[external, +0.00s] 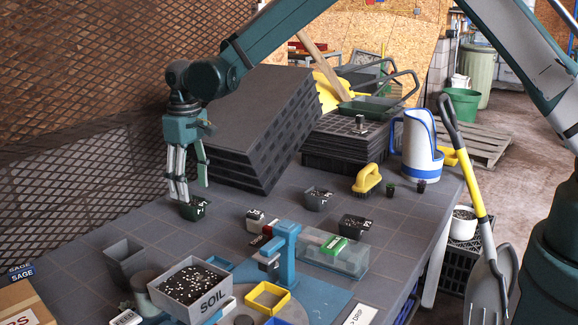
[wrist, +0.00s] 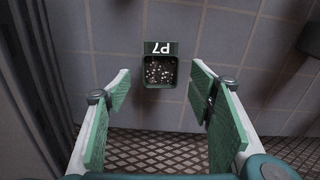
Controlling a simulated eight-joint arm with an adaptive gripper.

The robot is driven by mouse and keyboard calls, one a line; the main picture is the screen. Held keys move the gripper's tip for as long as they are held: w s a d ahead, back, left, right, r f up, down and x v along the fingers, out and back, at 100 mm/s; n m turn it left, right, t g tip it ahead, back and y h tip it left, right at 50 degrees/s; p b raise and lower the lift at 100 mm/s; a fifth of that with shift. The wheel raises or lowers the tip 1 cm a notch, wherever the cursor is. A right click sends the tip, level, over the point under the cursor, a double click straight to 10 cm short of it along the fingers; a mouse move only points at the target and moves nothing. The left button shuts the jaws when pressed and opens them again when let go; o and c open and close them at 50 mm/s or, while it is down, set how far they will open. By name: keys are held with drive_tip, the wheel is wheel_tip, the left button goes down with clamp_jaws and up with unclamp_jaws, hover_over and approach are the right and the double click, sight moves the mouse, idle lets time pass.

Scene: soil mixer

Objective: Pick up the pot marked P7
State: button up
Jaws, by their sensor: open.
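The pot marked P7 (wrist: 160,72) is a small dark green square pot with a label on its rim and speckled soil inside. It stands upright on the grey tabletop, between and beyond my open fingers in the wrist view. In the external view the green pot (external: 195,209) is at the left of the table, below my gripper (external: 190,190). My gripper is open and points down, with its fingertips close to the pot. The fingers partly cover the pot in the external view. The wrist view shows green pads on both fingers (wrist: 160,115), with nothing held.
Black stacked trays (external: 255,120) stand just behind the pot, by a mesh wall (external: 70,80). Other pots (external: 318,199) (external: 356,226) sit to the right. A soil box (external: 190,290), a blue press (external: 285,252) and a clear bin (external: 335,255) stand in front.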

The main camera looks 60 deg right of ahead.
sight(194, 204)
drive_tip(key=shift+f, duration=0.7)
drive_tip(key=shift+f, duration=0.1)
drive_tip(key=shift+s+f+b, duration=0.1)
drive_tip(key=shift+f+b, duration=0.5)
drive_tip(key=shift+f, duration=1.9)
drive_tip(key=c, duration=1)
